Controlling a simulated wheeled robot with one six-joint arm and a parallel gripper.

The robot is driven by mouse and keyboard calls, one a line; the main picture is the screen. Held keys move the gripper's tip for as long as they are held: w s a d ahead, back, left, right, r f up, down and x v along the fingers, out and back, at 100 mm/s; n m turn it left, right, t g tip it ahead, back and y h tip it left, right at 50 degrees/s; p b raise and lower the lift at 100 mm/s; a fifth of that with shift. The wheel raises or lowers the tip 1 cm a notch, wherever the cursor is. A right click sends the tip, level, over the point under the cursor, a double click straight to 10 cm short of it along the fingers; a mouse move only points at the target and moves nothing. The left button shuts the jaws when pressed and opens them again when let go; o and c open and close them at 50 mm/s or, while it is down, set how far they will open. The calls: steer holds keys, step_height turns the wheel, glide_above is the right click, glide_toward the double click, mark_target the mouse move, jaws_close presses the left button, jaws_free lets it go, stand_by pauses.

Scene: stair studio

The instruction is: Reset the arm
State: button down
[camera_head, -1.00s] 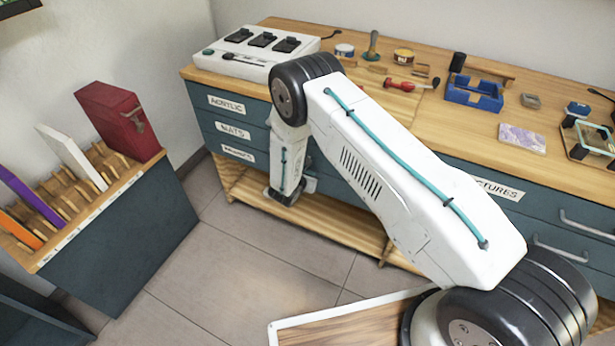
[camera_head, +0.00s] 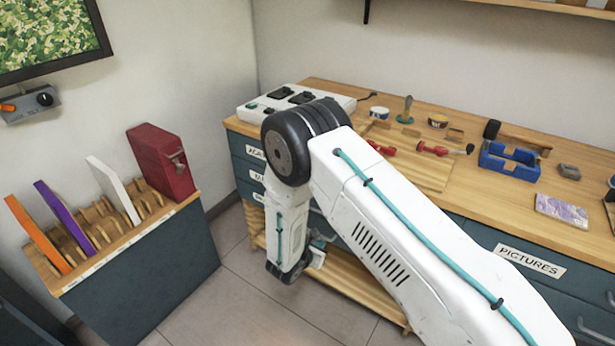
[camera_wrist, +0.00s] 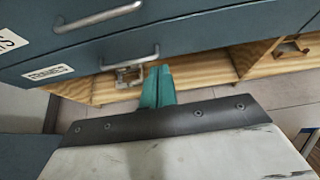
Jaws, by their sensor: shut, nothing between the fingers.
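In the wrist view my gripper (camera_wrist: 158,75) shows as two teal fingers side by side, shut with nothing between them. It points toward the lower front of the blue drawer cabinet (camera_wrist: 190,48) and the wooden shelf (camera_wrist: 205,73) beneath it. In the head view my white arm reaches forward and bends down in front of the workbench (camera_head: 470,235). The fingers themselves are hidden there.
The bench top holds a white switch box (camera_head: 330,98), a red-handled tool (camera_head: 440,150), a blue vise-like holder (camera_head: 510,162) and a purple patterned tile (camera_head: 562,211). A slotted rack (camera_head: 150,225) holding panels and a red case (camera_head: 162,162) stands left. Grey floor (camera_head: 235,300) lies between.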

steer(key=s+d+r+m+g+h, duration=0.1)
steer(key=s+d+r+m+g, duration=0.55)
steer(key=r, duration=0.55)
steer(key=s+d+r+m+g+h, duration=0.2)
steer(key=s+d+r+m+g, duration=0.2)
steer(key=s+d+r+m, duration=0.6)
steer(key=s+r+m+t+y, duration=0.2)
steer(key=s+r+m+y, duration=0.8)
steer(key=s+r, duration=1.1)
step_height(320, 180, up, 4)
steer(key=shift+s+d+r+m, duration=0.2)
steer(key=shift+r+m, duration=0.05)
steer(key=shift+m, duration=0.7)
steer(key=shift+t, duration=0.25)
